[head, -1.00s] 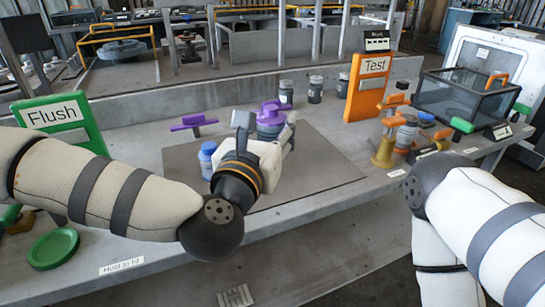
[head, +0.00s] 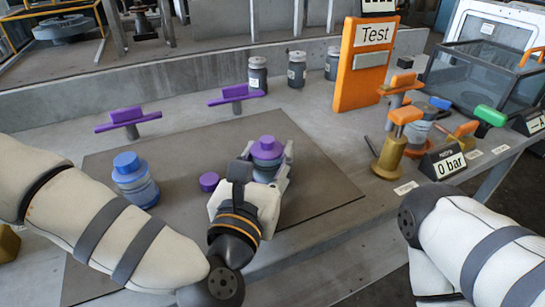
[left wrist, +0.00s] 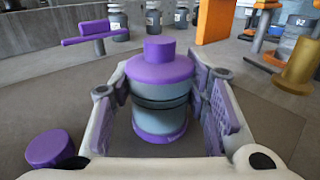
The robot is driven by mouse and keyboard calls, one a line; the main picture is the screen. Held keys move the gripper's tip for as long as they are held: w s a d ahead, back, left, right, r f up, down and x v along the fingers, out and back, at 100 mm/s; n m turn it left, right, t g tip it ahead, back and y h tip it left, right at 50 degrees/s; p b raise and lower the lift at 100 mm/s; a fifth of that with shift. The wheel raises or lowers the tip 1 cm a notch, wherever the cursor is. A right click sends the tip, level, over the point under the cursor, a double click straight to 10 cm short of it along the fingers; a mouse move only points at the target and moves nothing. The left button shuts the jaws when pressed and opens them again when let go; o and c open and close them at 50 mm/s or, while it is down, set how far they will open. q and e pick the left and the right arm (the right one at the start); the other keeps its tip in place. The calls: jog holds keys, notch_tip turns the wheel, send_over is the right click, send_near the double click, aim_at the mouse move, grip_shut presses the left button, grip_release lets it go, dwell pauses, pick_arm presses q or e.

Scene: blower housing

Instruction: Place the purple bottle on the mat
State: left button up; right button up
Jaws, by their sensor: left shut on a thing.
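The purple bottle (head: 267,150) has a purple cap and shoulder, a grey-blue body and a dark band. It is upright, between the fingers of my left gripper (head: 270,165), which is shut on it. It also shows in the left wrist view (left wrist: 160,100), with a finger pad on each side. The mat (head: 330,190) is the flat grey-brown sheet on the bench; the bottle is over its right half. I cannot tell whether its base touches the mat. My right gripper is out of view; only my right arm shows at the right.
A blue-capped bottle (head: 135,182) and a loose purple cap (head: 209,181) are on the mat. Two purple-handled valves (head: 128,120) stand behind. Grey jars (head: 297,70) and an orange Test panel (head: 366,65) are at the back. Orange-handled fittings (head: 390,150) stand to the right.

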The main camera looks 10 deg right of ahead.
pick_arm(q)
jog(key=shift+s+a+r, duration=0.15)
jog(key=shift+s+a, duration=0.05)
jog(key=shift+s, duration=0.2)
jog(key=shift+w+f, duration=0.1)
jog(key=shift+f, duration=0.15)
jog(key=o, duration=1.3)
jog(key=shift+o, duration=0.3)
jog(key=shift+r, duration=0.1)
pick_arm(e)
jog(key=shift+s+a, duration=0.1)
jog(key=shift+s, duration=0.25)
